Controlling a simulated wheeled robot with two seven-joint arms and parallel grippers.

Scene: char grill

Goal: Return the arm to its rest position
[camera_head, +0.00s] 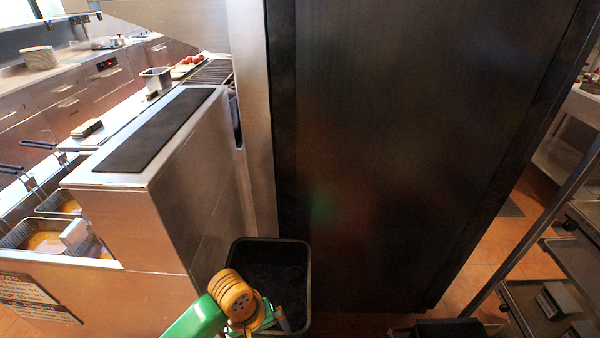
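My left arm (200,318), green with a ridged orange part, comes in at the bottom, left of centre. Its end is in front of a black open bin (270,262). The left gripper (280,319) is only partly visible low against the bin, and its fingers cannot be made out clearly. I cannot tell whether it is open or shut, or whether it is inside the bin or above it. My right gripper is not in view.
A steel counter with a dark mat (155,132) and fryer baskets (40,237) stands at the left. A tall dark panel (400,150) fills the middle. A metal rack (545,305) stands at the right. Tiled floor (505,262) shows between panel and rack.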

